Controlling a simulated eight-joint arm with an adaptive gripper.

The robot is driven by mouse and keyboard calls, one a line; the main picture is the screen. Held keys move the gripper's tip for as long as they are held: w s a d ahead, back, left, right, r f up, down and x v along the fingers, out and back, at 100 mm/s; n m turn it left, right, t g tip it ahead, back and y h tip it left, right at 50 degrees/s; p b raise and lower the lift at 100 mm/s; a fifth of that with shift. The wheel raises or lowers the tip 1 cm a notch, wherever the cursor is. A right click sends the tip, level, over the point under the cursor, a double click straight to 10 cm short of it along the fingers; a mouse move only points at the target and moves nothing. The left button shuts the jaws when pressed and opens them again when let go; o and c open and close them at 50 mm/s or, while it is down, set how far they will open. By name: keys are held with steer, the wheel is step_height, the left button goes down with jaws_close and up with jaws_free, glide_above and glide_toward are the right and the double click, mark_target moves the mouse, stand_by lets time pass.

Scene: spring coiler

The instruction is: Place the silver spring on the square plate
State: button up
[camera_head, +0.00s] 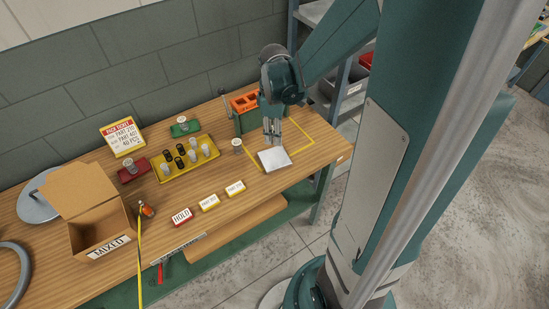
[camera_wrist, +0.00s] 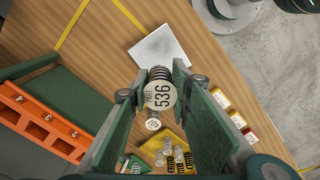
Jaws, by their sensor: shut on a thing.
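My gripper (camera_head: 272,130) points down just behind the square plate and is shut on a spring. In the wrist view, the spring's coil (camera_wrist: 160,74) and its round pale cap (camera_wrist: 161,96) marked 536 sit between the fingertips. The coil looks grey to dark there; in the head view the fingers largely hide it. The light grey square plate (camera_head: 274,160) lies on the bench inside a yellow tape outline. It also shows in the wrist view (camera_wrist: 160,46), beyond the held spring, with nothing visible on it. I cannot tell how high the spring is above the bench.
A small capped part (camera_head: 237,146) stands left of the plate. A yellow tray (camera_head: 172,176) holds several springs, some dark, some silver. An orange numbered rack (camera_head: 243,102) is behind the gripper. Small label stands (camera_head: 235,188) line the front; an open box (camera_head: 80,230) is far left.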

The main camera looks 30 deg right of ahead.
steer(key=shift+f, duration=0.1)
glide_above(275, 158)
steer(key=shift+w+f+b, duration=0.15)
steer(key=shift+f+b, duration=0.15)
steer(key=shift+f, duration=2.55)
steer(key=shift+f, duration=2.05)
steer(key=shift+f+b, duration=0.2)
steer(key=shift+b, duration=0.2)
steer(key=o, duration=0.9)
steer(key=shift+r, duration=0.25)
steer(key=shift+r+p, duration=0.85)
steer(key=shift+r, duration=5.1)
